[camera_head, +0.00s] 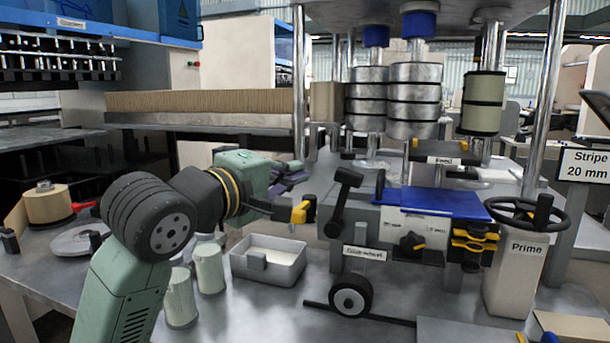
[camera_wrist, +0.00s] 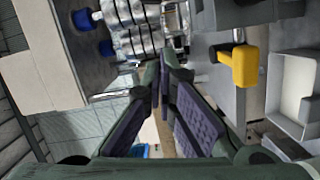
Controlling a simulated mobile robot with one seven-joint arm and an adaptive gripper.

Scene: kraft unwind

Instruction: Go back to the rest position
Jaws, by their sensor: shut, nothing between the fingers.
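My gripper (camera_head: 298,172) is at the end of my green arm, above the bench and left of the blue-topped machine. Its fingers have purple pads. In the wrist view the fingertips (camera_wrist: 166,72) come together with nothing held between them. A yellow-ended handle (camera_head: 299,212) is just below the gripper in the head view. The same yellow handle (camera_wrist: 243,66) shows right of the fingers in the wrist view, apart from them. No marker of a rest position shows.
A grey tray (camera_head: 288,274) and pale green cylinders (camera_head: 209,268) stand on the bench below my arm. A kraft roll (camera_head: 48,206) sits at the left.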

